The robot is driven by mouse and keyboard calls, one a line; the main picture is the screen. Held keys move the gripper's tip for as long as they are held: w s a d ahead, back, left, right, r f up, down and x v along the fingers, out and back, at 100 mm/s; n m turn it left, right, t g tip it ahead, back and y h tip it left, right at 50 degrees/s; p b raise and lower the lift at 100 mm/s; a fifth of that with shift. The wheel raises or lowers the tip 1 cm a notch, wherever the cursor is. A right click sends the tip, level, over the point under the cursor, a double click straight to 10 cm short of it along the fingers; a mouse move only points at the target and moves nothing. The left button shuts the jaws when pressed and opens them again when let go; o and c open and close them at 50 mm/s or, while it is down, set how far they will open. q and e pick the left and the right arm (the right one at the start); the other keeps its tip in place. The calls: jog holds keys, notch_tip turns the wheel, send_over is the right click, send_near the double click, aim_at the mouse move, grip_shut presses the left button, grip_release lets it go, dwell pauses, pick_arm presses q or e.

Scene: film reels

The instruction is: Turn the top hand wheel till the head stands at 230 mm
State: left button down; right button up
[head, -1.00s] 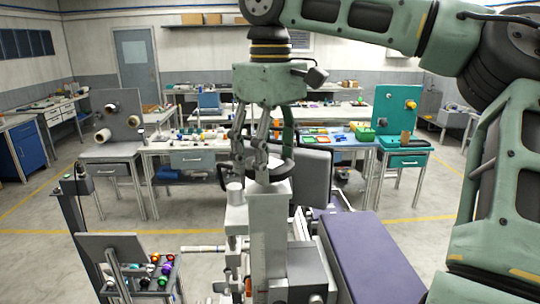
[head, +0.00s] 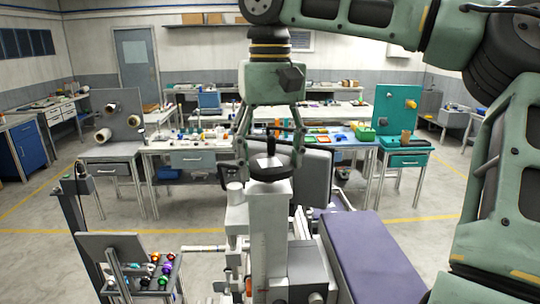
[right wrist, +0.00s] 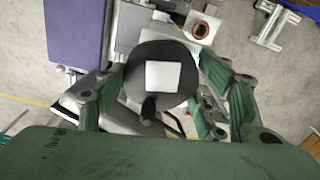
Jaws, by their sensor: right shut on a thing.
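The top hand wheel (head: 268,174) is a dark round disc with a pale square in its middle, on top of the pale grey column (head: 268,215). In the right wrist view the wheel (right wrist: 136,62) lies between the fingers, its black crank knob (right wrist: 150,106) toward my palm. My right gripper (head: 269,152) points down from above, shut on the wheel with a finger on either side. A scale strip with a small red mark runs down the column front, too small to read. My left gripper is out of view.
A purple padded top (head: 370,258) extends right of the column. A small rack of colored spools (head: 150,272) stands at lower left. Benches (head: 200,160) with reels and boxes stand behind.

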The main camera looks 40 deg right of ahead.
aim_at(271, 162)
jog(key=shift+r, duration=0.15)
jog(key=o, duration=1.1)
jog(key=shift+r, duration=3.65)
